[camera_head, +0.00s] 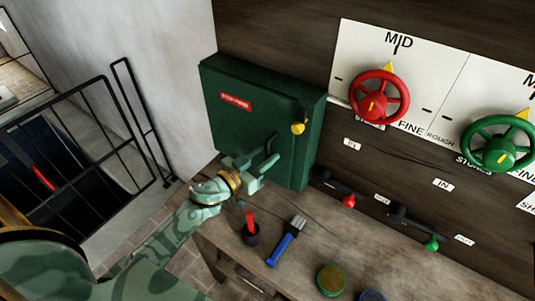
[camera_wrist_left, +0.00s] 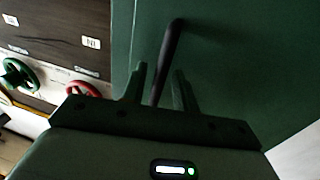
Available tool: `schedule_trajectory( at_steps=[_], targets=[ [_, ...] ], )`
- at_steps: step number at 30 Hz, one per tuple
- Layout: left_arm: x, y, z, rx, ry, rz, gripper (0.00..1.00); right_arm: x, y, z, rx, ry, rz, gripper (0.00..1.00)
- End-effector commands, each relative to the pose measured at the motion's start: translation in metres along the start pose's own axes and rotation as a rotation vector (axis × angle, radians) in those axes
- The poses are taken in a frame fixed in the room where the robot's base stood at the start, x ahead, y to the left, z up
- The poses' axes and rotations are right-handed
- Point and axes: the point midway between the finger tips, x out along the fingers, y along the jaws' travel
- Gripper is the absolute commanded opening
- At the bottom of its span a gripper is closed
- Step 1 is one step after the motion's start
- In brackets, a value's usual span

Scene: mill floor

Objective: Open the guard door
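The guard door (camera_head: 245,125) is the front of a dark green cabinet with a red label, standing against the dark wood wall at the back of the bench. It looks closed. A dark bent handle (camera_head: 271,143) sticks out low on its front; in the left wrist view the handle (camera_wrist_left: 169,55) runs between my fingers. My left gripper (camera_head: 256,168) is at the handle, fingers open on either side of it. In the left wrist view the gripper (camera_wrist_left: 161,85) shows a gap at both sides of the bar. My right gripper is out of view.
A yellow knob (camera_head: 298,128) sits at the cabinet's right edge. A red handwheel (camera_head: 379,97) and a green handwheel (camera_head: 499,144) are on the wall. A black railing (camera_head: 75,135) stands left.

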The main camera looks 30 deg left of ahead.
Motion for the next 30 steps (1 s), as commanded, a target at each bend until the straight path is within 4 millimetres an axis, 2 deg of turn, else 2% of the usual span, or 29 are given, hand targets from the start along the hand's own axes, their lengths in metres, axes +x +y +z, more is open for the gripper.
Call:
schedule_trajectory(
  at_steps=[3, 12, 15, 16, 25, 30],
  targets=[
    [0.009, 0.000, 0.000, 0.001, 0.000, -0.001, 0.29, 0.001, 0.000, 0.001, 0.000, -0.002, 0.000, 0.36],
    [0.011, 0.000, 0.000, 0.001, -0.001, -0.001, 0.29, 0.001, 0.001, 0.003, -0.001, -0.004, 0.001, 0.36],
    [0.011, 0.000, 0.000, 0.001, -0.001, -0.001, 0.01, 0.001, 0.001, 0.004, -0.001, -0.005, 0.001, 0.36],
    [0.011, 0.000, 0.000, 0.001, -0.001, -0.001, 0.00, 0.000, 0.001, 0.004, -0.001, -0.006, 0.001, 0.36],
    [0.006, 0.000, 0.000, 0.001, -0.001, 0.016, 0.00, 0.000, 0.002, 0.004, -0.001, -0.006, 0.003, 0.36],
    [-0.009, 0.000, 0.001, 0.002, -0.004, 0.078, 0.00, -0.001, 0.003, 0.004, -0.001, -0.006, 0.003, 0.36]
  ],
)
